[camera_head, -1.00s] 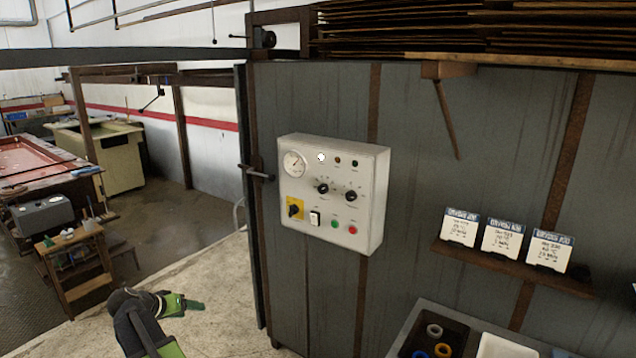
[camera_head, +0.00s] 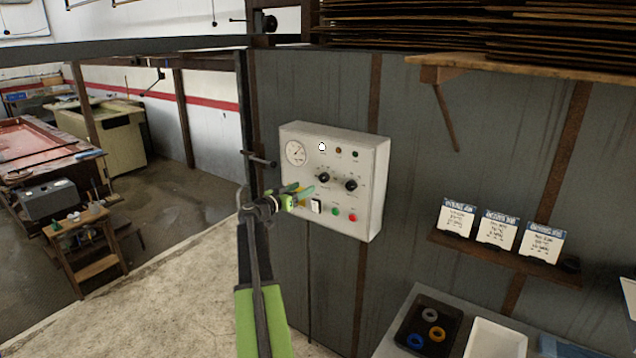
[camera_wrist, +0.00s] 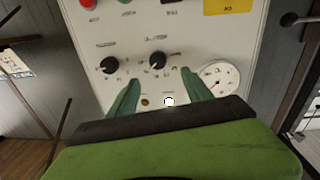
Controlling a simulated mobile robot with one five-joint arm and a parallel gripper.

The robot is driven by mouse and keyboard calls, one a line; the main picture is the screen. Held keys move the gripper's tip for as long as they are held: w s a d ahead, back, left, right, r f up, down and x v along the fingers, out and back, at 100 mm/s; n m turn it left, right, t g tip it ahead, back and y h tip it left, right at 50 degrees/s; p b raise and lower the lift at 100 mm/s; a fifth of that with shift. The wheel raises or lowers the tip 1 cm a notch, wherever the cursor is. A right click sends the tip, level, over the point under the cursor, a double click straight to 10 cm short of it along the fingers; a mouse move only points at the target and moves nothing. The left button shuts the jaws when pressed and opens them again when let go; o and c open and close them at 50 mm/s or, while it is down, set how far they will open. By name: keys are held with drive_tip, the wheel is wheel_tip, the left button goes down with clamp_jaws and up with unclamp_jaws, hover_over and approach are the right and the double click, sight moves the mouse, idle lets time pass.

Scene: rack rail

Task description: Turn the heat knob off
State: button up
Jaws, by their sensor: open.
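A white control box (camera_head: 345,217) on the grey cabinet wall has two black knobs side by side: a left knob (camera_head: 323,178) near the gauge and a right knob (camera_head: 351,185). Their labels are too small to read, so I cannot tell which is for heat. My gripper (camera_head: 304,190) is open and empty in front of the box's lower left. In the wrist view, which is upside down, the green fingers (camera_wrist: 160,80) point at the panel. The gauge-side knob (camera_wrist: 158,60) shows between and beyond the tips; the other knob (camera_wrist: 109,65) is left of them.
The panel also carries a round gauge (camera_head: 295,152), small lamps, a white switch (camera_head: 316,207), a green button (camera_head: 334,212) and a red button (camera_head: 352,217). My gripper mostly hides the yellow switch plate. A dark handle (camera_head: 260,160) sticks out left of the box. A card shelf (camera_head: 500,258) is at right.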

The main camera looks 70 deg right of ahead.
sight(321, 178)
drive_tip(key=x, duration=1)
drive_tip(key=shift+d, duration=0.15)
drive_tip(key=shift+c, duration=0.2)
